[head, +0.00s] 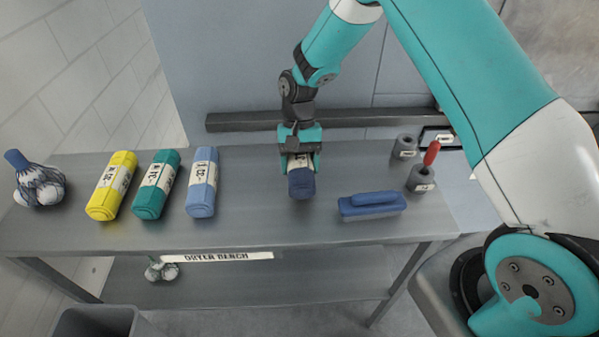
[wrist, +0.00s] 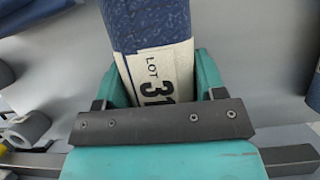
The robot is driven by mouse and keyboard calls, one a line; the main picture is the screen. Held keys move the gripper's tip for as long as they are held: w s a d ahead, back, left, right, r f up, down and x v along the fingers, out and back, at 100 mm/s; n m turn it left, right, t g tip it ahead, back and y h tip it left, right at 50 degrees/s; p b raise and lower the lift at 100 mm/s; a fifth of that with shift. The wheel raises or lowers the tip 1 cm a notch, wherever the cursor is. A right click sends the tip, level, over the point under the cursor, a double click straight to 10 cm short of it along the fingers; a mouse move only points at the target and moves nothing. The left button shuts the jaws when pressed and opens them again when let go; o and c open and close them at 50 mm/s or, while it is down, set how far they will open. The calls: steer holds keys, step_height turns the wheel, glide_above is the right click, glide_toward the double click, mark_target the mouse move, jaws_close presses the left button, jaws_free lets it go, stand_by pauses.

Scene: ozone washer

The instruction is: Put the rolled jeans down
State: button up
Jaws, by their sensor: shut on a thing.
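The rolled jeans (head: 301,184) are a dark blue roll with a white paper band. My gripper (head: 300,160) is shut on them from above, over the grey dryer bench (head: 262,222). In the wrist view the roll (wrist: 147,22) sits between the teal fingers (wrist: 155,82), and its band reads "LOT 31", with the rest hidden by the gripper. I cannot tell whether the roll touches the bench top.
Yellow (head: 112,186), green (head: 157,184) and light blue (head: 202,182) rolls lie to the left. A blue brush-like block (head: 371,205) lies to the right. Grey cylinders (head: 421,178) stand at the far right, one holding a red-handled tool (head: 431,152). A netted bundle (head: 40,186) sits far left.

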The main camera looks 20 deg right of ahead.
steer(key=shift+f+p, duration=0.35)
steer(key=shift+f, duration=1.5)
steer(key=shift+f, duration=0.2)
steer(key=o, duration=1.2)
steer(key=shift+o, duration=0.2)
steer(key=shift+r, duration=0.2)
